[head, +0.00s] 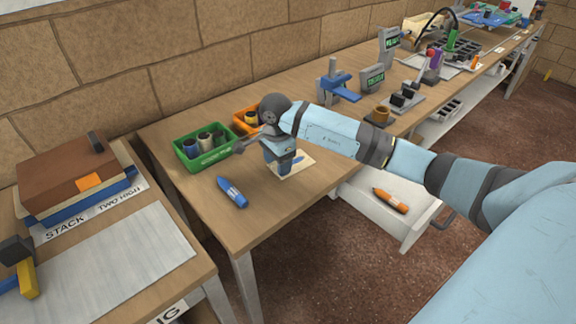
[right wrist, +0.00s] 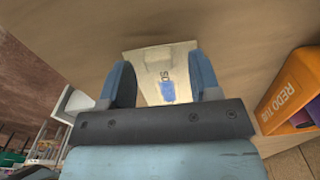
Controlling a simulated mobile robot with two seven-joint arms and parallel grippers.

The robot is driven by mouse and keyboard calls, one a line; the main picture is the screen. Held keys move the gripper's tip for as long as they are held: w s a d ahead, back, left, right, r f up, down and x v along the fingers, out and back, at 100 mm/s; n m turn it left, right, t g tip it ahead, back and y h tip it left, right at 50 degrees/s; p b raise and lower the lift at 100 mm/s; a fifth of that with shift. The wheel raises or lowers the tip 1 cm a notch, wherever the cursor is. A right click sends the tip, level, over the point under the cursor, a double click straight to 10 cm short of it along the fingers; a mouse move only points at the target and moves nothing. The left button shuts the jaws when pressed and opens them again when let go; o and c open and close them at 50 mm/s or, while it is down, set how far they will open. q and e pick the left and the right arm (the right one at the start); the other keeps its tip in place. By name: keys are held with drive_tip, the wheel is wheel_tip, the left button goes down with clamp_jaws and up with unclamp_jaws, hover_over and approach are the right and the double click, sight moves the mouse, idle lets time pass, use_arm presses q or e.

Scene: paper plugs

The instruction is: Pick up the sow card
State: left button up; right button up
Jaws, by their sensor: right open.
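The sow card (head: 300,164) is a pale card with a blue mark, lying flat on the wooden table, partly hidden behind my right gripper (head: 281,163). In the right wrist view the card (right wrist: 152,60) shows part of its lettering and a blue patch. My right gripper (right wrist: 161,80) is open, pointing down over the card, with its two blue fingers apart and the card's blue patch seen between them. Nothing is held. I cannot tell whether the fingertips touch the card or table. My left gripper is not in view.
A blue marker (head: 232,191) lies near the table's front edge. A green bin (head: 190,161) and an orange bin (head: 240,126), also in the right wrist view (right wrist: 285,92), stand behind.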

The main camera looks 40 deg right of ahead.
drive_tip(key=shift+f, duration=0.4)
drive_tip(key=c, duration=1)
drive_tip(key=shift+r, duration=0.15)
